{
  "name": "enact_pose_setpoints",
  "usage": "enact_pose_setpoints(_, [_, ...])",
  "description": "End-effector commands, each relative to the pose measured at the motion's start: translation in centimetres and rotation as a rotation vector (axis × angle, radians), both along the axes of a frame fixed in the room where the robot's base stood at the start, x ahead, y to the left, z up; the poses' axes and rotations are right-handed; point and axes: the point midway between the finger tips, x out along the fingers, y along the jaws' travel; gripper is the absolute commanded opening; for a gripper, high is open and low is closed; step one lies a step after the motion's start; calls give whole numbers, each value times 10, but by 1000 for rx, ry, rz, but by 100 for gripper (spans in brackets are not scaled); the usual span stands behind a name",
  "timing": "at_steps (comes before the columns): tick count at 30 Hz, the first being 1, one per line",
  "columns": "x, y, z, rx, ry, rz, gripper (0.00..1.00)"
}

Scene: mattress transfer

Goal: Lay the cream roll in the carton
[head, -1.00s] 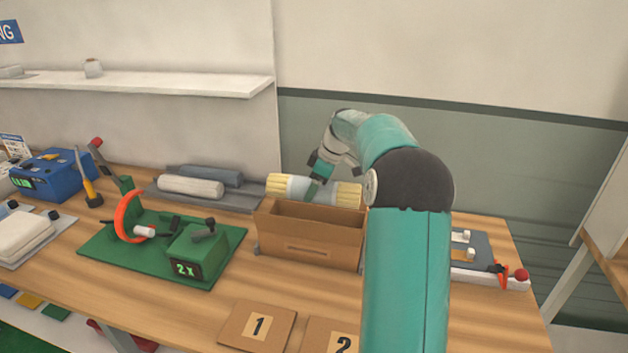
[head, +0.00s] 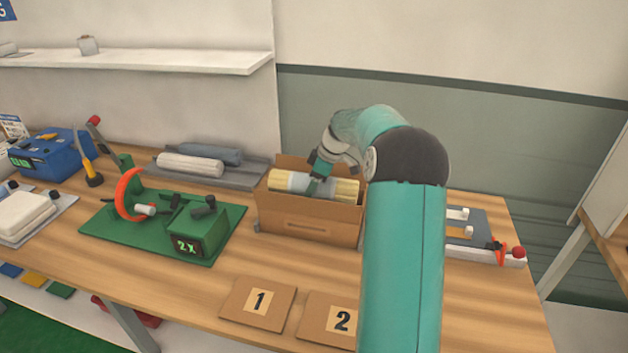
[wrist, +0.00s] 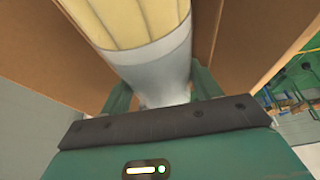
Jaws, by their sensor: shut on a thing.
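The cream roll (head: 345,190) has pale yellow ends and a light grey band around its middle. It lies lengthwise in the mouth of the open brown carton (head: 308,228), between the back and front walls. My gripper (head: 314,186) is shut on the band from above. In the wrist view, the roll (wrist: 125,22) sits between the green fingers (wrist: 160,95), with carton walls (wrist: 85,50) on both sides. The carton floor is hidden, so I cannot tell whether the roll touches it.
A grey tray (head: 235,180) left of the carton holds a whitish roll (head: 190,165) and a grey roll (head: 210,153). A green fixture (head: 190,235) stands front left. Flat cards marked 1 (head: 258,305) and 2 (head: 335,318) lie in front. A fixture with a red knob (head: 518,253) is at right.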

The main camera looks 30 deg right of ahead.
Motion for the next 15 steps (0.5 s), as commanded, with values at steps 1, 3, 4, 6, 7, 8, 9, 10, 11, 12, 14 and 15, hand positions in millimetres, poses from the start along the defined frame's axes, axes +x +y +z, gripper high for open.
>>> enact_pose_setpoints(1, [0,0,1,0,-1,0,30])
enact_pose_setpoints(3, [0,0,1,0,-1,0,30])
enact_pose_setpoints(4, [0,0,1,0,-1,0,30])
enact_pose_setpoints(6, [0,0,0,-1,-1,0,30])
enact_pose_setpoints(7, [0,0,0,-1,-1,0,30])
enact_pose_setpoints(8, [0,0,0,-1,-1,0,30])
enact_pose_setpoints(9, [0,0,-1,-1,-1,0,30])
enact_pose_setpoints(10, [0,0,-2,-1,-1,0,30])
enact_pose_setpoints(11, [0,0,-2,0,-1,0,30])
enact_pose_setpoints(12, [0,0,-3,0,-1,0,30])
enact_pose_setpoints(14, [0,0,-4,0,-1,0,30])
enact_pose_setpoints(15, [0,0,-5,0,-1,0,30])
